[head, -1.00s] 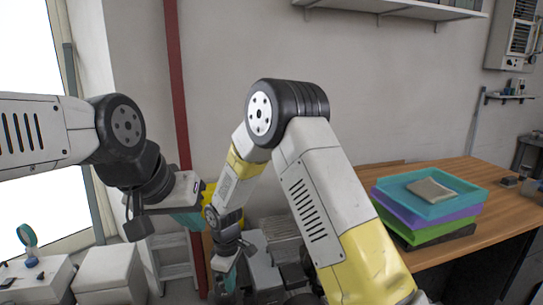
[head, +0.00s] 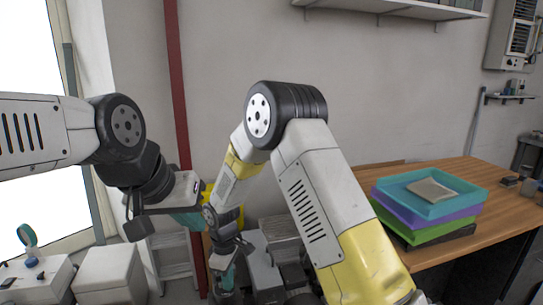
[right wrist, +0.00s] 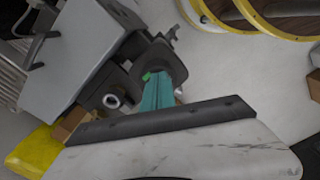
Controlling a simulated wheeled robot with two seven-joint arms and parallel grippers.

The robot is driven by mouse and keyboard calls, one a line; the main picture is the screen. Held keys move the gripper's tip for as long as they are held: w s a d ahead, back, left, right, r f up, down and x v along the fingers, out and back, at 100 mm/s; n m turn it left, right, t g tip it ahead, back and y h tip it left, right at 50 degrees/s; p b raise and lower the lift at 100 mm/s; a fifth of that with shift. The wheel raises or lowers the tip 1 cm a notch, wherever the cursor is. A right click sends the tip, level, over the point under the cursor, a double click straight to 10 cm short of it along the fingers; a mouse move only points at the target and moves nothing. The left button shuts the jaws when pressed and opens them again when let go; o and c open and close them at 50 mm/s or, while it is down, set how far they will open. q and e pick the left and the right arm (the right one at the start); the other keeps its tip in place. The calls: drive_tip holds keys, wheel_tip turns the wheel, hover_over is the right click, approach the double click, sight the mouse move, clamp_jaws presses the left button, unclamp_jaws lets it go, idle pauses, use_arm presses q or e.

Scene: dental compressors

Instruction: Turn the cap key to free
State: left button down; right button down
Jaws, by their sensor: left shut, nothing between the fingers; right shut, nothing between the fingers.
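My right gripper (head: 227,277) is low in the middle of the head view, beside grey equipment on the floor. In the right wrist view its teal fingers (right wrist: 155,98) are shut with nothing between them. Their tips are close to a dark fitting (right wrist: 152,62) on a grey machine (right wrist: 80,60); I cannot tell whether they touch it. I cannot pick out the cap key for certain; the fingers may hide it. A round metal-rimmed port (right wrist: 112,100) shows left of the fingers. My left gripper (head: 188,220) is higher, shut and empty, partly hidden behind its own wrist.
A wooden table (head: 445,240) at the right carries stacked teal, purple and green trays (head: 430,210). White boxes (head: 110,272) stand at the lower left. A red pipe (head: 176,100) runs up the wall. Yellow rings (right wrist: 262,22) lie at the upper right of the right wrist view.

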drive_tip(key=shift+w+a, duration=0.1)
drive_tip(key=shift+a, duration=0.05)
drive_tip(key=shift+w+d, duration=0.2)
drive_tip(key=shift+w, duration=0.55)
idle(0.7)
drive_tip(key=shift+d, duration=0.1)
drive_tip(key=shift+d, duration=0.3)
wheel_tip(320, 180, up, 6)
idle(0.6)
